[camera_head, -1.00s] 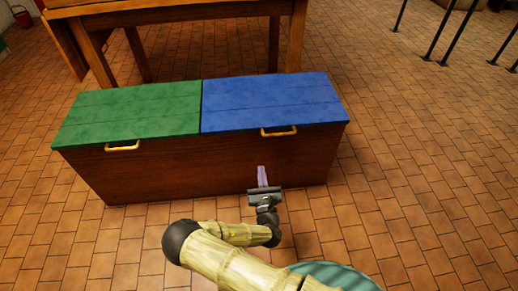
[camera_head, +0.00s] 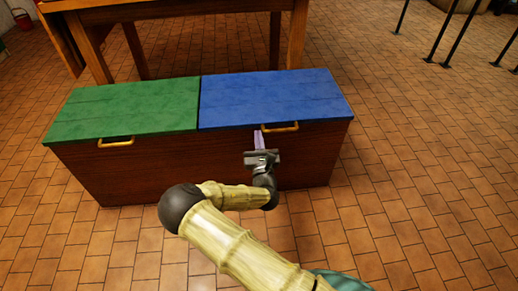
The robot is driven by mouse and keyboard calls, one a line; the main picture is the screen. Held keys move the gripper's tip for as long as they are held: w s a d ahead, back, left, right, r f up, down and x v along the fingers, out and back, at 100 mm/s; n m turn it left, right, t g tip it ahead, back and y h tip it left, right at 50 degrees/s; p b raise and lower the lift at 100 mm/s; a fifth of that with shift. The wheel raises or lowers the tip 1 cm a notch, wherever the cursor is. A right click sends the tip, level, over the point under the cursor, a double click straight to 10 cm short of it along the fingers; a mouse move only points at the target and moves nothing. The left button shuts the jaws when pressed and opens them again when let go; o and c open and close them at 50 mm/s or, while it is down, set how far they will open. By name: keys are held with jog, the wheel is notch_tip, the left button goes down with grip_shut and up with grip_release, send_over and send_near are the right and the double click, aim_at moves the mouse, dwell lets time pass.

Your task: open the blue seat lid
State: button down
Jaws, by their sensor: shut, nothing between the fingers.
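The blue seat lid (camera_head: 275,97) is the right half of the top of a dark wooden chest (camera_head: 200,165), and it lies closed. A brass handle (camera_head: 283,127) sits at its front edge. My gripper (camera_head: 259,140) is shut and empty, its pale purple fingers pointing up just below and at the left end of the handle. I cannot tell whether the fingers touch the handle or the chest front.
A green seat lid (camera_head: 126,109) with its own brass handle (camera_head: 117,143) lies closed on the left half. A wooden table (camera_head: 180,9) stands close behind the chest. Thin black posts (camera_head: 464,35) stand at the upper right. The tiled floor on the right is clear.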

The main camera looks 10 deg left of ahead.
jog(key=shift+r, duration=0.3)
jog(key=shift+r+p, duration=0.2)
jog(key=shift+p, duration=0.1)
